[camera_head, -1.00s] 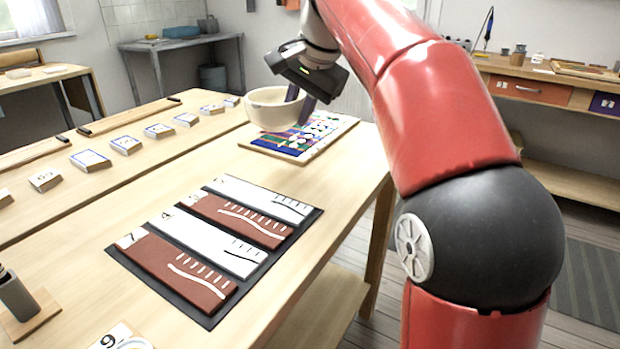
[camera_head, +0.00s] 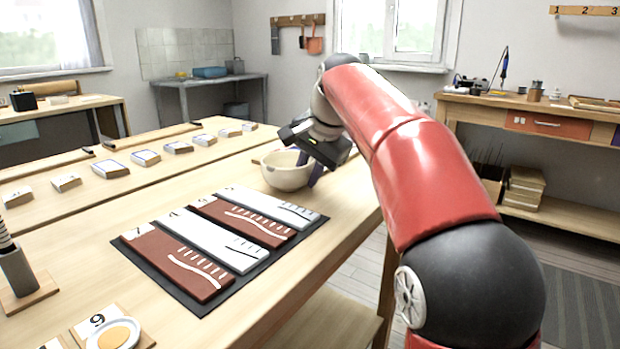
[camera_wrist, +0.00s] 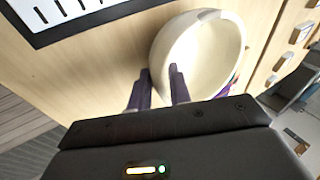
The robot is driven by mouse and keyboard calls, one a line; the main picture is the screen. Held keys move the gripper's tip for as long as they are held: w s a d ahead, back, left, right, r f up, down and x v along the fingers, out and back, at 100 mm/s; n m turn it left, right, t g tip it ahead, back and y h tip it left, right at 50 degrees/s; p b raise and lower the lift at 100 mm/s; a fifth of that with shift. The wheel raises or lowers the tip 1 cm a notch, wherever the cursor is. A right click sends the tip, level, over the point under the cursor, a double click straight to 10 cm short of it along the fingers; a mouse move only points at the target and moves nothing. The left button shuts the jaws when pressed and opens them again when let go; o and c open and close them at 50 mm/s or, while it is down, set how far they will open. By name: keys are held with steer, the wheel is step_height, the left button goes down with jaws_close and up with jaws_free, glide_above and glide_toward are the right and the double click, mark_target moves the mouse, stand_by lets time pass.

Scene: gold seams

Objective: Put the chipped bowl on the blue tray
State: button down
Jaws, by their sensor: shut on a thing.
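The cream bowl (camera_head: 283,176) is in my gripper at the far part of the long wooden table. My gripper (camera_head: 309,170) is shut on its right-hand wall. In the wrist view the purple fingers (camera_wrist: 160,78) straddle the wall of the bowl (camera_wrist: 208,52), and the inside looks empty. A paler notch shows on its rim at the top of that view. The bowl seems held close above the tabletop, but the gap is hard to judge. A blue, flat tray-like thing (camera_head: 210,72) lies on the grey side table at the back.
Red and white tiles on a dark mat (camera_head: 167,288) lie near the bowl. Several small cards (camera_head: 145,158) line the table's left side. A white dish with yellow (camera_head: 117,335) is at the front. The grey side table (camera_head: 190,85) stands across a floor gap. A wooden workbench (camera_head: 560,118) is at right.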

steer(key=c, duration=1.3)
jaws_free()
steer(key=shift+p+v, duration=1.7)
steer(key=shift+v, duration=4.35)
